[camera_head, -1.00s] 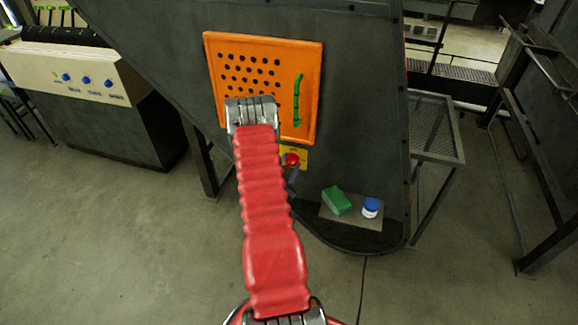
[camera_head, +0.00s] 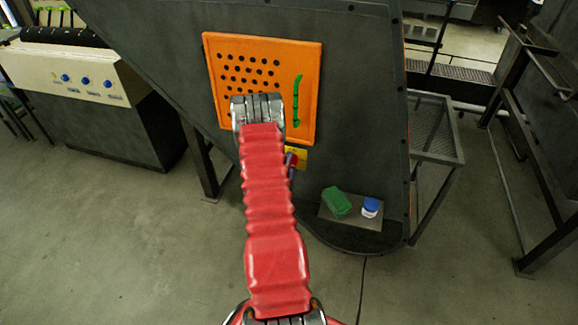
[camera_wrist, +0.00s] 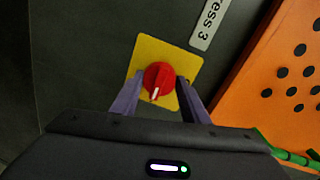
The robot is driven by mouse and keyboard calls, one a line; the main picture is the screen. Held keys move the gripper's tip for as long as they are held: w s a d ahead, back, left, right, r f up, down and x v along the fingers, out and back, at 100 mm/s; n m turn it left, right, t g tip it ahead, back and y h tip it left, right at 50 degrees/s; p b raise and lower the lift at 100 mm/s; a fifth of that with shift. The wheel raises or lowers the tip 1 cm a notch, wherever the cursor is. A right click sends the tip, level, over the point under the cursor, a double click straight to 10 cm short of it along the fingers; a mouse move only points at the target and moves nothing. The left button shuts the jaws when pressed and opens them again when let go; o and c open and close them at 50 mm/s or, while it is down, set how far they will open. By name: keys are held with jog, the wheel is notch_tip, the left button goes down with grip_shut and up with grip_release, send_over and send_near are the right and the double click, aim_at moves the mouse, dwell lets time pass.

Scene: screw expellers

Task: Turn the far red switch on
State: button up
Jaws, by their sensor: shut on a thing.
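The red switch (camera_wrist: 158,81) is a round knob with a pale pointer mark, set on a yellow square plate (camera_wrist: 147,50). In the wrist view the mark points down toward my gripper's body. My gripper (camera_wrist: 159,79) has its two purple fingers on either side of the knob, shut on it. In the head view the yellow plate (camera_head: 302,154) shows just below the orange panel, to the right of my red arm. There my arm and gripper (camera_head: 290,162) cover most of the knob.
A perforated orange panel (camera_head: 310,85) with a green handle (camera_head: 296,102) is on the dark machine above the switch. A label ending "ess 3" (camera_wrist: 209,22) is by the plate.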

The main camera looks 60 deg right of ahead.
jog(key=shift+s+d+f, duration=0.1)
jog(key=shift+s, duration=0.15)
jog(key=o, duration=1.1)
jog(key=shift+w, duration=0.1)
jog(key=shift+c, duration=0.2)
jog(key=s+a+r, duration=0.1)
jog(key=s+a, duration=0.1)
jog(key=a, duration=1.1)
jog(key=shift+a, duration=0.35)
